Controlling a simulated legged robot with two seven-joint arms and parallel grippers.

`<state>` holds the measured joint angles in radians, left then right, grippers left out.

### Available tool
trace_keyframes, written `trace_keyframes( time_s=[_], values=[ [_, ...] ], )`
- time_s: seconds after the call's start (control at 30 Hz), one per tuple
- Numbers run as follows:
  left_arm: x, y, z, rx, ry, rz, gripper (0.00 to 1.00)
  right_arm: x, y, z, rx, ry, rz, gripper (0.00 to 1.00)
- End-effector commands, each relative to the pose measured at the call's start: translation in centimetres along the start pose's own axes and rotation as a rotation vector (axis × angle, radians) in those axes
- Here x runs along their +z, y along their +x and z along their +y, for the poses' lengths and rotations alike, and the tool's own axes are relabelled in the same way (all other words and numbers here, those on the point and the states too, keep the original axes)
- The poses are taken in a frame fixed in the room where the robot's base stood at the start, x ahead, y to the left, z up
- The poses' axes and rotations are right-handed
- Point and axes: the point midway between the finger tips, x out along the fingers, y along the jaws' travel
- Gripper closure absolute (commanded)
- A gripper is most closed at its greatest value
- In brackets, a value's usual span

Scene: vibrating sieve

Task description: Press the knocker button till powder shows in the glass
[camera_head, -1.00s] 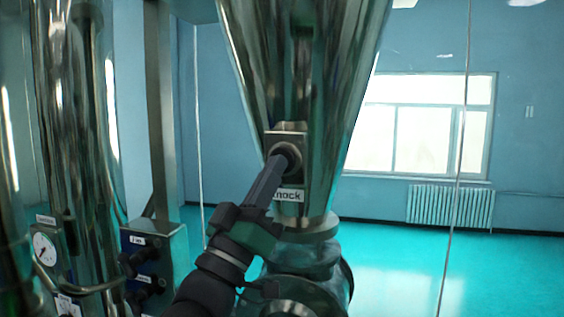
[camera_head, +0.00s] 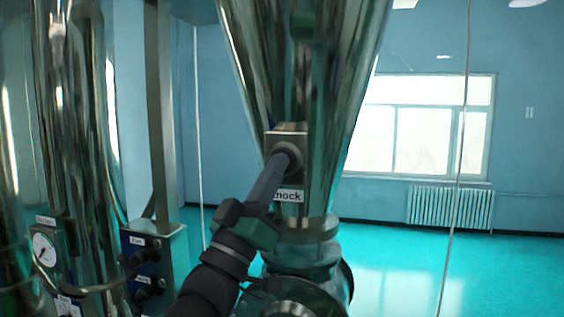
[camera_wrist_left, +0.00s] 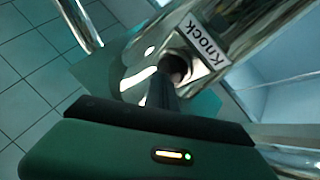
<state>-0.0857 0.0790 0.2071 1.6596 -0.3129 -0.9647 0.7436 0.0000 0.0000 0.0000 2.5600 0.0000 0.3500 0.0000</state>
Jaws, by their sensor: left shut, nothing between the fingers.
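The knocker button (camera_head: 291,152) sits in a metal box on the front of a shiny steel cone (camera_head: 330,60), above a label (camera_head: 289,195) reading "Knock". My left gripper (camera_head: 284,160) is shut and empty, its fingertips at the button and covering part of it. In the left wrist view the shut fingers (camera_wrist_left: 165,80) reach to the dark round button beside the Knock label (camera_wrist_left: 205,42). I cannot tell how far the button is pushed in. Below the cone is a round metal fitting (camera_head: 308,260), partly hidden by my arm. No powder is visible. My right gripper is not in view.
A steel column (camera_head: 75,120) and a pressure gauge (camera_head: 44,250) stand at the left. A dark control box (camera_head: 146,265) with knobs is beside them. A thin cable (camera_head: 456,180) hangs at the right. The floor at the right is clear to the radiator (camera_head: 450,206).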

Motion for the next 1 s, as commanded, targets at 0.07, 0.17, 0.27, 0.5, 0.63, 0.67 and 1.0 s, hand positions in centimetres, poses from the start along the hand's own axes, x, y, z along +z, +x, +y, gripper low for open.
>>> trace_keyframes(
  time_s=[0.07, 0.17, 0.27, 0.5, 0.63, 0.67, 1.0],
  values=[
    [0.07, 0.08, -0.05, 0.0, 0.0, -0.001, 1.0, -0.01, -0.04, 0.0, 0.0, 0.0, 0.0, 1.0],
    [0.13, 0.17, -0.11, 0.0, 0.0, -0.001, 1.0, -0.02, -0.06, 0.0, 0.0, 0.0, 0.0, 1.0],
    [0.2, 0.27, -0.19, 0.0, -0.001, -0.001, 1.0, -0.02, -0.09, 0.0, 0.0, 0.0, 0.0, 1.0],
    [0.37, 0.5, -0.39, -0.001, -0.001, -0.001, 1.0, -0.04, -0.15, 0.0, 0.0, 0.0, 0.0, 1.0],
    [0.45, 0.6, -0.47, -0.001, -0.001, -0.001, 1.0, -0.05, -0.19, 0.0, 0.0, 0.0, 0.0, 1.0],
    [0.47, 0.62, -0.48, -0.001, -0.001, -0.001, 1.0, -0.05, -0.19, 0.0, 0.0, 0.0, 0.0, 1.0],
    [0.69, 0.91, -0.71, -0.001, -0.001, -0.001, 1.0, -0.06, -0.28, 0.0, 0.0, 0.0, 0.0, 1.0]
  ],
)
